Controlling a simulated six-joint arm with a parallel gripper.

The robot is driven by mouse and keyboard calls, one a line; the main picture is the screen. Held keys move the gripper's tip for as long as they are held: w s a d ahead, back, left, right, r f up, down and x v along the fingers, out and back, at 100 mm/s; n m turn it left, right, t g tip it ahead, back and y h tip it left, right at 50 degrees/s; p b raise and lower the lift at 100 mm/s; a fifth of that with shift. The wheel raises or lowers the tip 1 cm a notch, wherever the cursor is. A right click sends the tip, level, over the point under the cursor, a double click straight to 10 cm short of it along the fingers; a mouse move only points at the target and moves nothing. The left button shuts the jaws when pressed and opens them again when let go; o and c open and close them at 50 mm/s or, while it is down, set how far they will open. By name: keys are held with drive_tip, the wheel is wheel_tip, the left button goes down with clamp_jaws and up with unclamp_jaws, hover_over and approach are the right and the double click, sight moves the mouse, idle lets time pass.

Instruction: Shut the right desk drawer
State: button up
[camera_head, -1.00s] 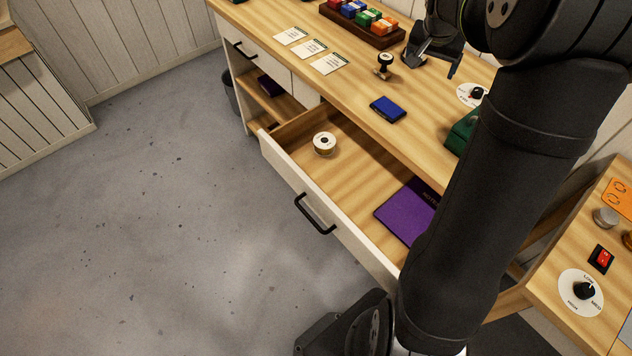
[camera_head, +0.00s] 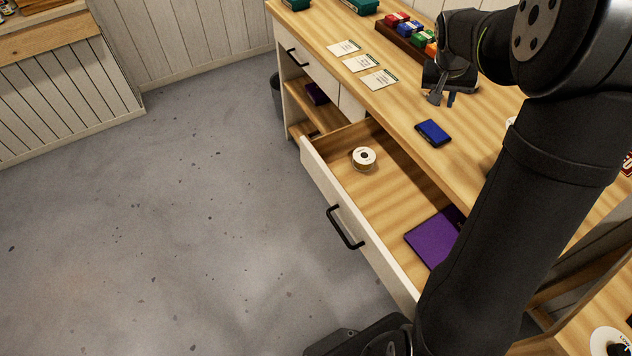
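The right desk drawer (camera_head: 320,178) is pulled well out from the desk. Its white front has a black bar handle (camera_head: 345,228). Inside lie a white tape roll (camera_head: 364,157) and a purple notebook (camera_head: 432,238). My gripper (camera_head: 443,98) is above the desk top, beyond the drawer and away from its handle. It points down, and I cannot make out whether its fingers are apart. My arm covers the drawer's right end.
On the desk top (camera_head: 330,25) are white cards (camera_head: 362,63), a blue pad (camera_head: 433,132) and a wooden rack of coloured blocks (camera_head: 392,36). A closed left drawer (camera_head: 305,62) sits above an open shelf. The grey floor (camera_head: 170,230) before the drawer is clear.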

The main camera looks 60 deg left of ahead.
drive_tip(key=s+a+f+n, duration=0.1)
drive_tip(key=s+a+n, duration=0.1)
drive_tip(key=s, duration=0.2)
drive_tip(key=s+a+f+n+h, duration=0.1)
drive_tip(key=s+a+f+n, duration=0.1)
drive_tip(key=s+n, duration=0.1)
drive_tip(key=s+a+f+n, duration=0.2)
drive_tip(key=s, duration=0.3)
drive_tip(key=shift+a+f, duration=0.15)
drive_tip(key=shift+a, duration=0.2)
clamp_jaws()
drive_tip(key=s+a+f+n+t, duration=0.1)
drive_tip(key=s+f+n+t, duration=0.15)
drive_tip(key=s+n, duration=0.6)
drive_tip(key=s+a+f+n+t, duration=0.1)
drive_tip(key=s+f+n, duration=0.35)
drive_tip(key=s, duration=0.75)
drive_tip(key=s+a+f+n+t, duration=0.1)
drive_tip(key=s+f+n+t, duration=0.1)
drive_tip(key=s+n, duration=0.7)
drive_tip(key=m, duration=0.2)
approach(317, 176)
drive_tip(key=shift+x, duration=3.1)
drive_tip(key=shift+a+f, duration=0.1)
drive_tip(key=shift+f, duration=0.05)
drive_tip(key=w, duration=2.3)
drive_tip(key=shift+w, duration=0.4)
